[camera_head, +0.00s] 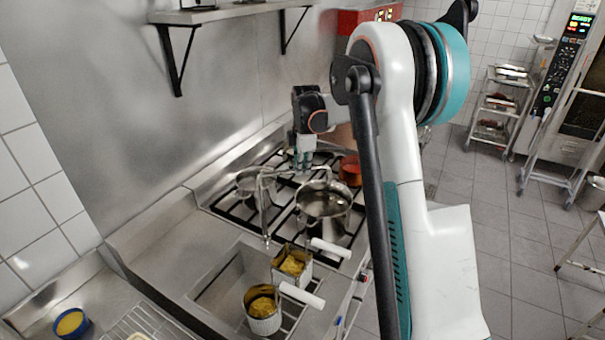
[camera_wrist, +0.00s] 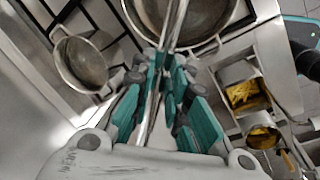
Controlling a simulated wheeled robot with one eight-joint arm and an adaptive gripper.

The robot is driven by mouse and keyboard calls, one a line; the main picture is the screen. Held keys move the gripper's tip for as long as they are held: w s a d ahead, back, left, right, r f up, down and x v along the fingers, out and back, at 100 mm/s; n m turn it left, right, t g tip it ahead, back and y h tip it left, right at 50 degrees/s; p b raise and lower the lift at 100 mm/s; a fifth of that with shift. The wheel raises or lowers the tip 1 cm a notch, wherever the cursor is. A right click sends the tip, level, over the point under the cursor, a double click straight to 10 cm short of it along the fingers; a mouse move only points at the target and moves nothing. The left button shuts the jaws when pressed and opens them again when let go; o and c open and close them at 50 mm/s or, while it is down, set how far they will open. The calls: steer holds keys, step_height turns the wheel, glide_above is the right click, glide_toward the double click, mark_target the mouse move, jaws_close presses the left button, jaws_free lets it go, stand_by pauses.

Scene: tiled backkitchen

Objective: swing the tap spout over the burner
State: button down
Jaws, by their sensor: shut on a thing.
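In the wrist view the metal tube (camera_wrist: 150,115) runs between my fingers. My gripper (camera_head: 303,163) is shut on the tap spout, and its teal fingers also show in the wrist view (camera_wrist: 172,62). The burner hob (camera_head: 222,203) has black grates. A large steel pot (camera_head: 323,200) stands on it at the front. My fingers and arm hide part of the spout and the hob.
A smaller pan (camera_head: 248,183) and an orange-red pot (camera_head: 350,170) stand on the hob. Two fryer baskets (camera_head: 262,308) (camera_head: 292,266) with yellow food and white handles sit at the fryer wells. A wall shelf (camera_head: 205,14) hangs above.

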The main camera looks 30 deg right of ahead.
steer(key=shift+w+d+n, duration=0.2)
steer(key=shift+w+n, duration=0.4)
steer(key=shift+w, duration=0.25)
steer(key=c, duration=1.6)
jaws_free()
steer(key=shift+o, duration=0.2)
steer(key=shift+r, duration=0.1)
step_height(320, 180, up, 12)
steer(key=s, duration=0.2)
steer(key=shift+s+a+f, duration=0.15)
steer(key=shift+f, duration=0.05)
